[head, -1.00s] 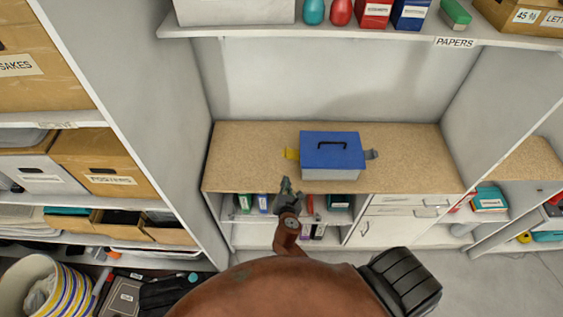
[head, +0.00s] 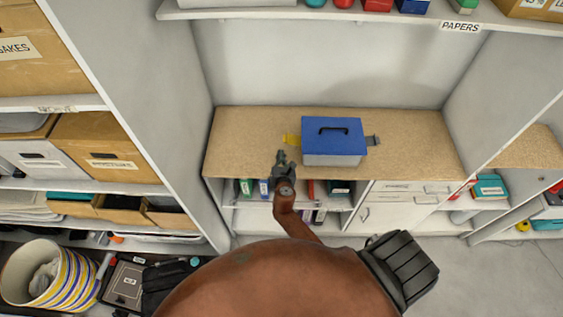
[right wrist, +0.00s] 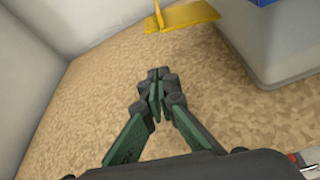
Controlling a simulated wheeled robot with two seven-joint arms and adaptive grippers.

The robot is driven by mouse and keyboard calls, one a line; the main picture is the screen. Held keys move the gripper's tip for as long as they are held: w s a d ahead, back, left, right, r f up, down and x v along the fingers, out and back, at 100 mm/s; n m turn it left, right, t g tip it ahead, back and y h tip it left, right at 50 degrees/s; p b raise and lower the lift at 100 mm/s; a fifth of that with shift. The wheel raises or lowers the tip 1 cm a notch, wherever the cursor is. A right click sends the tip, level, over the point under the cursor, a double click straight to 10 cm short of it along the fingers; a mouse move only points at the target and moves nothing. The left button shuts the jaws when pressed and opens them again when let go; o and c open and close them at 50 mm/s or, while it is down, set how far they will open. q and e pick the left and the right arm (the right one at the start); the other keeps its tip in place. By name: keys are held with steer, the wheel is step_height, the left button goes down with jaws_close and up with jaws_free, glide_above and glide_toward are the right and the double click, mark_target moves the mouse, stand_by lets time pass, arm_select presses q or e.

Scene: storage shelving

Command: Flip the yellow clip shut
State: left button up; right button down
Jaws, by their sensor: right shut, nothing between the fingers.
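The yellow clip (head: 292,140) sticks out from the left side of a box with a blue lid (head: 333,136) and a grey body on the counter. In the right wrist view the yellow clip (right wrist: 183,15) is at the top, standing out flat from the box's side. My right gripper (head: 281,157) is shut and empty, over the counter in front of and slightly left of the clip. In the right wrist view its fingertips (right wrist: 158,88) are together, apart from the clip. A grey clip (head: 373,141) sticks out on the box's right side.
The box stands on a speckled tan counter (head: 240,140) with free room to its left and right. A white side panel (head: 165,80) closes the left. A shelf (head: 330,15) runs above, and binders stand under the counter.

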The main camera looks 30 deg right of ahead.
mark_target(292, 138)
steer(key=shift+x, duration=1.05)
steer(key=r+p, duration=0.2)
steer(key=shift+s+d+r, duration=0.15)
steer(key=shift+d+r, duration=0.05)
steer(key=shift+r, duration=0.15)
steer(key=shift+s+d+r+p, duration=0.1)
steer(key=shift+r+p, duration=0.1)
steer(key=shift+r, duration=0.15)
steer(key=shift+s+r+p, duration=0.1)
steer(key=shift+r+p, duration=0.05)
steer(key=shift+r, duration=0.2)
steer(key=shift+w+f, duration=0.1)
